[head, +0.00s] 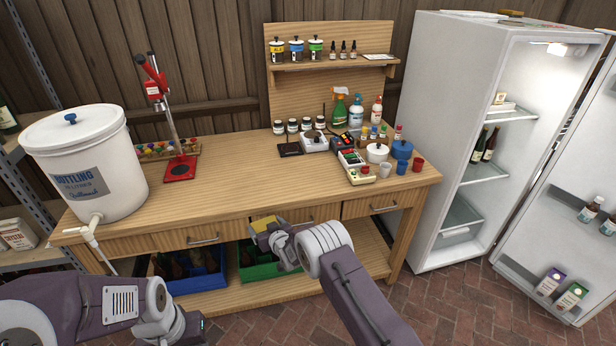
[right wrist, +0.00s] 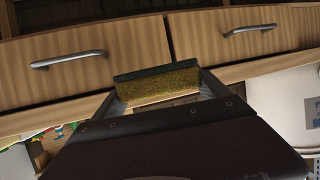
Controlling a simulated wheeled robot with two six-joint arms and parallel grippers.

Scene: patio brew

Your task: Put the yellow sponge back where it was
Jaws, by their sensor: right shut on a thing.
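The yellow sponge (head: 263,226) with a dark scouring side is held in my right gripper (head: 274,236), in front of the workbench's drawer fronts. In the right wrist view the sponge (right wrist: 157,87) sits crosswise between the two fingers of my right gripper (right wrist: 158,92), dark side up in the picture. The gripper is shut on it. My left gripper (head: 190,328) is low at the bottom left of the head view, and its fingers do not show clearly. The workbench (head: 235,185) top has broad bare wood in front.
A white bottling bucket (head: 88,165) with a tap stands at the bench's left, beside a red capper (head: 180,168). Spray bottles (head: 339,108), jars and cups crowd the back right. Blue (head: 195,284) and green (head: 262,272) crates sit below. The fridge (head: 455,140) stands open at right.

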